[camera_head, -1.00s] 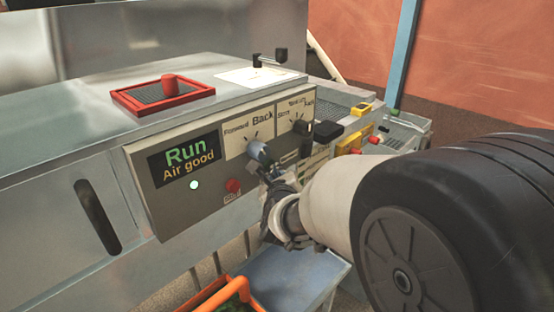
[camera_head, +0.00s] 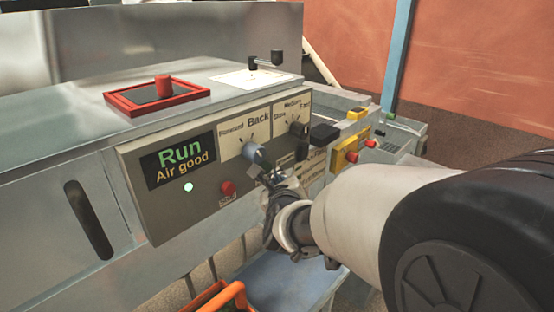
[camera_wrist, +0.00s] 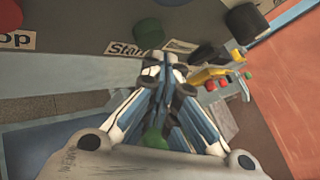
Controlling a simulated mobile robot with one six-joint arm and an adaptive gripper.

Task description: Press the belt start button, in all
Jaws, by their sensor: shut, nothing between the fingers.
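The green start button (camera_wrist: 149,33) shows in the wrist view, just beyond my fingertips, with its "Start" label (camera_wrist: 124,48) to its left. My gripper (camera_wrist: 163,60) is shut with nothing between its fingers. The tips overlap the lower edge of the button in the picture; I cannot tell if they touch it. In the head view my gripper (camera_head: 273,178) is at the lower part of the control panel (camera_head: 212,202) and hides the start button. The panel display (camera_head: 180,163) reads "Run" and "Air good".
A red stop button (camera_head: 228,188) sits left of my gripper. A forward/back knob (camera_head: 253,153) is just above it, and a speed knob (camera_head: 298,128) is up and right. An orange-handled crate (camera_head: 225,298) is below. A red-framed hatch (camera_head: 158,97) lies on top.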

